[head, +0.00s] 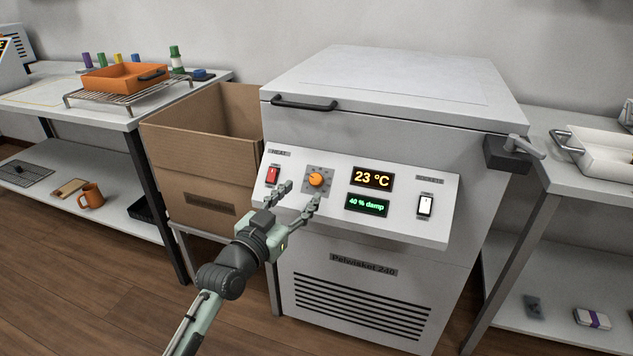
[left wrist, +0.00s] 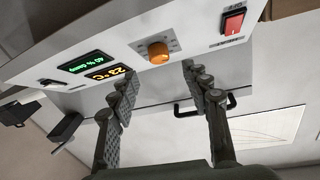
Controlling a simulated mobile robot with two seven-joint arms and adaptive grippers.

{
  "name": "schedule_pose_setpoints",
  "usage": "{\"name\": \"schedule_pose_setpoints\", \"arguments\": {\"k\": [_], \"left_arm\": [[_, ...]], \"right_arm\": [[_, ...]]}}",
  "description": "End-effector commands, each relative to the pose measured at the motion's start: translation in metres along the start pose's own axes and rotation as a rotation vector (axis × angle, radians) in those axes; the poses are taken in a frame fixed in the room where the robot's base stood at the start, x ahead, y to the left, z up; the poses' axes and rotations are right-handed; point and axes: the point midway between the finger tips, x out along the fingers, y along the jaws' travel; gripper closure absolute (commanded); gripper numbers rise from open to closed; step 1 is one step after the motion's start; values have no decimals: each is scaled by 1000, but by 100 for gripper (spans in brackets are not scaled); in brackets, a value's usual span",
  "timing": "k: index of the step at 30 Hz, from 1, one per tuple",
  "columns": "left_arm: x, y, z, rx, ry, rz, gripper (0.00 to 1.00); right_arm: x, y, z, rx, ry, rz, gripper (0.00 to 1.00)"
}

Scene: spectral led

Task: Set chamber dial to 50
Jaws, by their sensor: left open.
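The chamber dial is an orange knob (head: 316,180) on a grey scale plate, on the white control panel (head: 412,222) of the chamber (head: 390,120). It also shows in the left wrist view (left wrist: 158,52), ahead of the fingers. My left gripper (head: 298,196) is open and empty, in front of the panel, with its fingertips just below the dial in the head view. In the left wrist view the dial lies between and beyond the two fingers (left wrist: 160,78), apart from them. An orange display (head: 372,179) reads 23 °C and a green one (head: 367,205) reads 40 % damp. My right gripper is not in view.
A red switch (head: 273,175) sits left of the dial and a white switch (head: 425,205) at the panel's right. The chamber lid has a black handle (head: 303,103). An open cardboard box (head: 185,150) stands close on the left. A white tray (head: 600,160) is on the right table.

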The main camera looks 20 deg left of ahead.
Motion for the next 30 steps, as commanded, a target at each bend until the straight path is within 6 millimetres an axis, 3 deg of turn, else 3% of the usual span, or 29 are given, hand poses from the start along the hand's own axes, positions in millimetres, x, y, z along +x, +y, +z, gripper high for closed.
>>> {"name": "schedule_pose_setpoints", "arguments": {"k": [3, 10, 21, 30], "left_arm": [[22, 0, -2, -2, 1, 0, 52], [52, 0, -1, -2, 0, 1, 52], [61, 1, 0, -1, -2, 1, 52], [60, 1, 0, -1, -2, 1, 87]], "right_arm": [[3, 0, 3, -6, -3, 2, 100], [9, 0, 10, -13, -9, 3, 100], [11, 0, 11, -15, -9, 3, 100], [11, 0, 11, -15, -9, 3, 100]]}}
